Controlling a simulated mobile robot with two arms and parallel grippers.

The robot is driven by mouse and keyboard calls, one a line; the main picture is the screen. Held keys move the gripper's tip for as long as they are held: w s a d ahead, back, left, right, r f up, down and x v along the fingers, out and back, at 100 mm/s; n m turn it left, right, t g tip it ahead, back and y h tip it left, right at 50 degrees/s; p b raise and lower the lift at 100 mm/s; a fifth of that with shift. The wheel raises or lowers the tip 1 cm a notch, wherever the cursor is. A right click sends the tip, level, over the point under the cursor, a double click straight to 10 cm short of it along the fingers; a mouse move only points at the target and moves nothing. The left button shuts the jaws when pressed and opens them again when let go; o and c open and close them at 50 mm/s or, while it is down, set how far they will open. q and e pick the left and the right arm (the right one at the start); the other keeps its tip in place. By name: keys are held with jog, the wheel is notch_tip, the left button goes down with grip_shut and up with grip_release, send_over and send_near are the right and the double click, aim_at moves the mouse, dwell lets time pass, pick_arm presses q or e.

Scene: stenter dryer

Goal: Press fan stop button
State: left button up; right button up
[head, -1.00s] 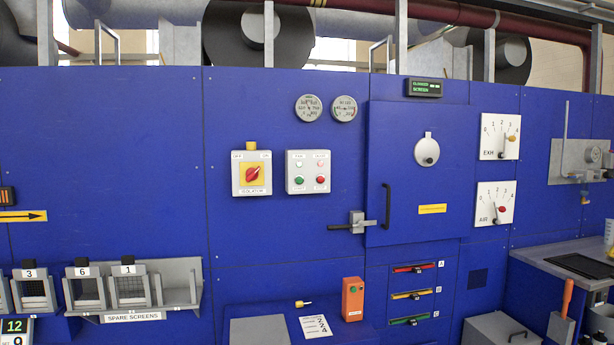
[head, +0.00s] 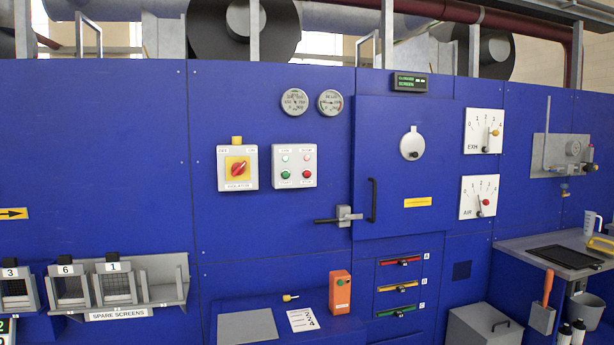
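The fan control box (head: 295,166) is a pale grey panel on the blue machine wall, left of the door. It has two small lamps on top, a green button (head: 285,175) at lower left and a red button (head: 307,174) at lower right. The small labels are too blurred to read surely. The left lamp looks pale green and the right one pale pink. Neither of my grippers shows in the head view, so nothing is seen touching the box.
A red-and-yellow isolator switch (head: 237,168) sits just left of the box. A door handle (head: 372,200) and latch (head: 345,216) are to the right. Below, a ledge holds an orange box (head: 340,293) and a card (head: 303,320). Spare screens (head: 115,284) stand in a rack at left.

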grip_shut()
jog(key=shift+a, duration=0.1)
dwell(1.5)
